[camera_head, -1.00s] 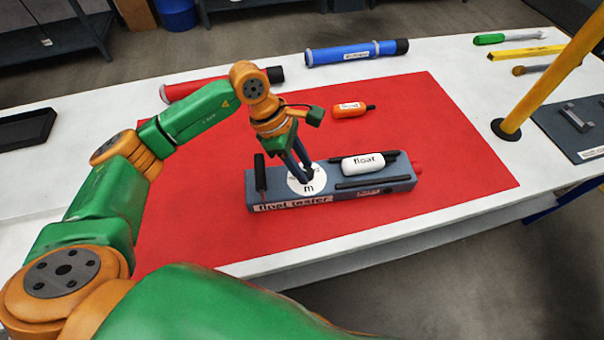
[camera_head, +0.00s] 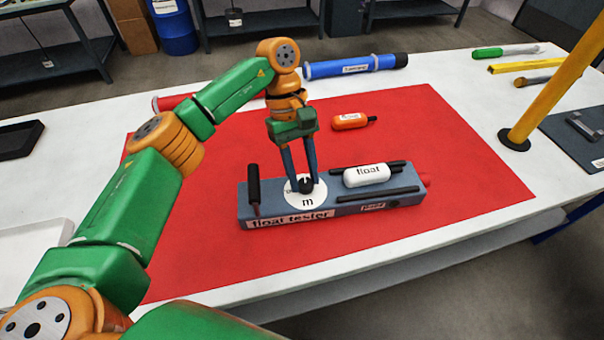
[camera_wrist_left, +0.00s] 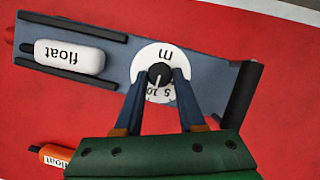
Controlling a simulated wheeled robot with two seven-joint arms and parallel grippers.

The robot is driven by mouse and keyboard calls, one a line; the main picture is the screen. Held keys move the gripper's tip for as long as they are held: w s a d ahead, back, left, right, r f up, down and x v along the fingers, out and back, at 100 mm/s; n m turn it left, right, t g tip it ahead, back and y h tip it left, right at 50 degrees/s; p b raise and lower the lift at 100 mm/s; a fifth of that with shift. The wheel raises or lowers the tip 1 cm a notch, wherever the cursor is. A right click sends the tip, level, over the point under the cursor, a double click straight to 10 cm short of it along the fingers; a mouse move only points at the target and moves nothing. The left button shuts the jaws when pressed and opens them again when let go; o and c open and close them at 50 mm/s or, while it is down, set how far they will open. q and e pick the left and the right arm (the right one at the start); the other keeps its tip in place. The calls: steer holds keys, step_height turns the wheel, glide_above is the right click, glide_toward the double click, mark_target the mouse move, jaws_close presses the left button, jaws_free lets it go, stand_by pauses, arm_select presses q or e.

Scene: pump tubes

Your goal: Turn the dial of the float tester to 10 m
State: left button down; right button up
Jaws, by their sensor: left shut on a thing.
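The float tester (camera_head: 345,207) is a grey-blue block on the red mat, with a white dial disc (camera_head: 307,203) marked "m". My left gripper (camera_head: 306,186) points down and is shut on the dial's black knob (camera_wrist_left: 159,74), one finger on each side. In the left wrist view, the numbers 5 and 10 show between the fingers (camera_wrist_left: 160,76) below the knob. A pale pointer line on the knob faces these numbers. I cannot tell exactly which mark it meets; the fingers hide part of the scale. A white float (camera_head: 367,175) lies on the tester. My right gripper is not in view.
A black upright handle (camera_head: 253,188) stands at the tester's left end. An orange float (camera_head: 350,121) lies behind on the red mat (camera_head: 450,150). Blue (camera_head: 355,65) and red (camera_head: 172,102) tubes lie at the back. A yellow post (camera_head: 555,75) stands at right.

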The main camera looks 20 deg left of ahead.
arm_select(q)
steer(key=shift+m, duration=0.6)
steer(key=shift+m+y, duration=0.3)
steer(key=c, duration=0.5)
jaws_free()
steer(key=shift+w+g, duration=0.1)
steer(key=shift+g, duration=0.2)
steer(key=p+v, duration=0.2)
steer(key=v, duration=0.5)
steer(key=shift+p, duration=0.35)
